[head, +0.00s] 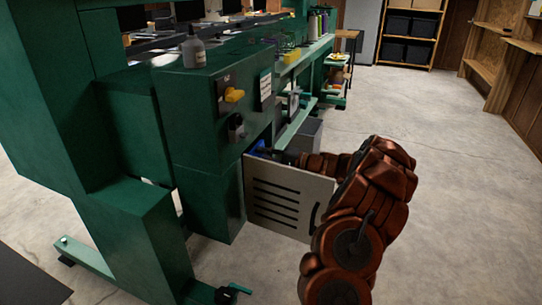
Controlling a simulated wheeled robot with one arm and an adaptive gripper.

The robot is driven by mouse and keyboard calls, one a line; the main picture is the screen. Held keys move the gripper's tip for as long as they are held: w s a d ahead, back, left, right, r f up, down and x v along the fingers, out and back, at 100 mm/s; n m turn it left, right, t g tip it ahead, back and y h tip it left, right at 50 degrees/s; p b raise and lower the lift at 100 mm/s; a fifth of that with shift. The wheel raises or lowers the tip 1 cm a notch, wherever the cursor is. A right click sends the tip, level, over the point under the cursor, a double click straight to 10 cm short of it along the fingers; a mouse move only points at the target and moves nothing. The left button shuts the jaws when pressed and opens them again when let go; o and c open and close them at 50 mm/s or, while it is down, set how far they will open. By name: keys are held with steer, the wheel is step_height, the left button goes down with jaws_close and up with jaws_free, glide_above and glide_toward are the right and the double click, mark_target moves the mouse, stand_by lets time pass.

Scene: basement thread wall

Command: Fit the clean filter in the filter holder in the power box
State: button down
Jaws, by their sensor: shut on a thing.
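The power box (222,115) is a green housing on the machine's side, with a yellow switch on its face. Its pale slotted door (285,200) stands open, swung out towards the right. My copper arm reaches over from the right, behind the door. My dark gripper (272,154) is at the box opening, shut, its fingers largely hidden by the door's top edge. A small blue piece (257,147) shows at its tips; I take it as the clean filter, though most of it is hidden. The filter holder inside the box is hidden behind the door.
A grey bottle (193,49) stands on top of the machine. A grey bin (308,134) stands behind the door. A green rail with bottles and a yellow container (291,55) runs back along the machine. The concrete floor at the right is clear.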

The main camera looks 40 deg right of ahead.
mark_target(252, 153)
steer(key=shift+x, duration=2.1)
steer(key=shift+w+f, duration=0.15)
steer(key=shift+f, duration=0.15)
steer(key=shift+f+b, duration=0.75)
steer(key=shift+f, duration=0.35)
steer(key=shift+b, duration=0.3)
steer(key=shift+f, duration=0.3)
steer(key=c, duration=1.1)
jaws_free()
